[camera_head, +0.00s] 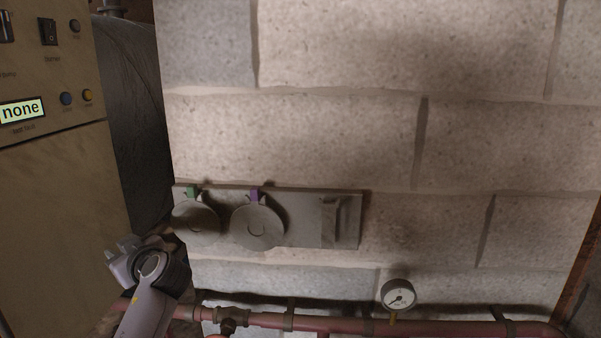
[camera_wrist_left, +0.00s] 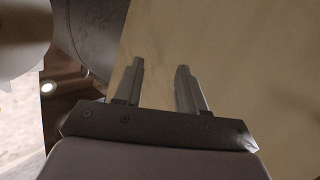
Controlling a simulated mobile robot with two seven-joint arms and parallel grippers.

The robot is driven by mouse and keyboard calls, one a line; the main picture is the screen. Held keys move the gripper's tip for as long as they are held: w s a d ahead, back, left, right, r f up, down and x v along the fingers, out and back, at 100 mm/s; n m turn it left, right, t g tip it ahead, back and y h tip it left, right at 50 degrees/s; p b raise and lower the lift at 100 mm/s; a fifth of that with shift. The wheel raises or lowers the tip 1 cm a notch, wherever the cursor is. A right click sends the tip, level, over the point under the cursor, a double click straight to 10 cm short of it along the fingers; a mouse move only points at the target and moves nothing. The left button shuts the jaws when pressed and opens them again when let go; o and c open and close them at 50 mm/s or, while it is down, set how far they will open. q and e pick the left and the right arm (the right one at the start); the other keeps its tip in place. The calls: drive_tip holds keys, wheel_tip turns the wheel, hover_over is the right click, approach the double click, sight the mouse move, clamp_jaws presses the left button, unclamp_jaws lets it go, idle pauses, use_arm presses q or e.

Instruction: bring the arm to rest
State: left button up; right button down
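My left arm comes in at the lower left of the head view, with the left gripper (camera_head: 124,258) in front of the lower part of the tan cabinet. Its fingers are hard to make out there. In the left wrist view the left gripper (camera_wrist_left: 160,85) has its two fingers apart, with nothing between them. Behind them is a plain tan surface (camera_wrist_left: 230,60). My right gripper is in neither view.
A tan cabinet (camera_head: 60,200) with a display reading "none" (camera_head: 22,108) stands at left. A grey wall plate (camera_head: 310,205) carries two round discs with green and purple tabs. A red pipe (camera_head: 340,325) with a gauge (camera_head: 398,294) runs below.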

use_arm(q)
drive_tip(key=s+d+f+m+h, duration=0.3)
drive_tip(key=s+f, duration=0.1)
drive_tip(key=f, duration=0.4)
drive_tip(key=s+d+f+m+t+h, duration=0.1)
drive_tip(key=s+d+f+m+h, duration=0.25)
drive_tip(key=f, duration=0.45)
drive_tip(key=s+d+f+m+h, duration=0.2)
drive_tip(key=s+f+m, duration=0.25)
drive_tip(key=f, duration=0.35)
drive_tip(key=s+d+f+m+h, duration=0.2)
drive_tip(key=s+d+f+h, duration=0.1)
drive_tip(key=s, duration=0.7)
drive_tip(key=s+d+f+m+h, duration=0.2)
drive_tip(key=s+d+f+h, duration=0.1)
drive_tip(key=s, duration=0.6)
drive_tip(key=shift+s+d, duration=0.4)
drive_tip(key=shift+d, duration=0.1)
drive_tip(key=shift+a, duration=0.1)
